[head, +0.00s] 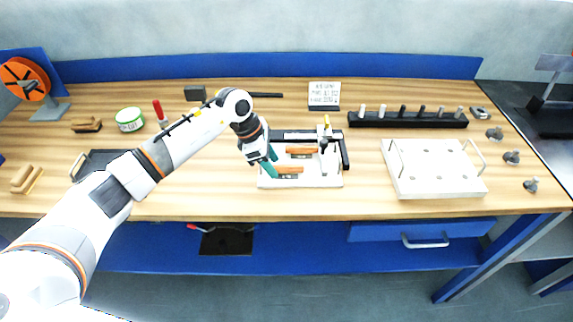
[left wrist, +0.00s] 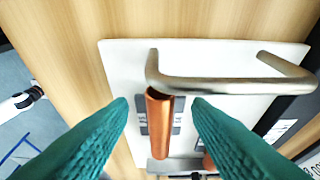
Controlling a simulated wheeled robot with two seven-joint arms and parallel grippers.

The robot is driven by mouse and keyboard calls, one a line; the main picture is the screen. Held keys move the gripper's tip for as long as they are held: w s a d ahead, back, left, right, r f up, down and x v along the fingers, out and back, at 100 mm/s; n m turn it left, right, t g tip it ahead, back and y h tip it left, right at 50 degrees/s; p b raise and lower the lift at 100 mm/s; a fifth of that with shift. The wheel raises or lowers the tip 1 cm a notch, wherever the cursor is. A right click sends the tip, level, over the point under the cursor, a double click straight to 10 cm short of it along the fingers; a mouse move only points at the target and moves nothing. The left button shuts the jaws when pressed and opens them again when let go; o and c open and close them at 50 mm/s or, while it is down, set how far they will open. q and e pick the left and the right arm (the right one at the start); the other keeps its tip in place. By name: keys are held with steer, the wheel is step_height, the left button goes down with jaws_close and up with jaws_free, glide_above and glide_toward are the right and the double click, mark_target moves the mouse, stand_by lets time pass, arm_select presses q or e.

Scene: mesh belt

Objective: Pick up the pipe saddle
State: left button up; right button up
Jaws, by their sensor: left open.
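Two copper-coloured pipe-like pieces lie on a white board (head: 325,182); I take the near one (head: 289,169) as the pipe saddle, but cannot be sure. In the left wrist view this copper piece (left wrist: 158,122) lies over a grey patch, between the lines of my fingers. The second copper piece (head: 300,151) lies farther back and is partly hidden behind a finger in the wrist view. My left gripper (head: 272,163), with teal fingers, is open and empty at the board's left side. My right gripper is not in view.
A metal bar handle (left wrist: 230,85) crosses the board close to the near copper piece. A black frame (head: 285,134) edges the board's back. A white tray with handles (head: 435,185) and a black peg rack (head: 408,119) stand to the right. Bare wood lies between.

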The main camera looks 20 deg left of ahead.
mark_target(291, 166)
arm_select(q)
steer(key=shift+w+d+f, duration=0.1)
steer(key=shift+d+f, duration=0.1)
steer(key=shift+f, duration=0.3)
steer(key=c, duration=0.8)
step_height(291, 166, up, 9)
steer(key=b, duration=0.2)
steer(key=shift+r+b, duration=0.15)
steer(key=shift+b, duration=0.15)
steer(key=shift+r, duration=0.45)
steer(key=shift+f, duration=0.2)
steer(key=shift+f+b, duration=3.9)
steer(key=shift+f, duration=0.95)
steer(key=shift+w+d, duration=0.2)
steer(key=shift+d, duration=0.55)
steer(key=shift+w+d, duration=0.25)
steer(key=shift+d, duration=0.45)
steer(key=shift+w+d, duration=0.2)
steer(key=shift+d, duration=0.55)
steer(key=o, duration=1.3)
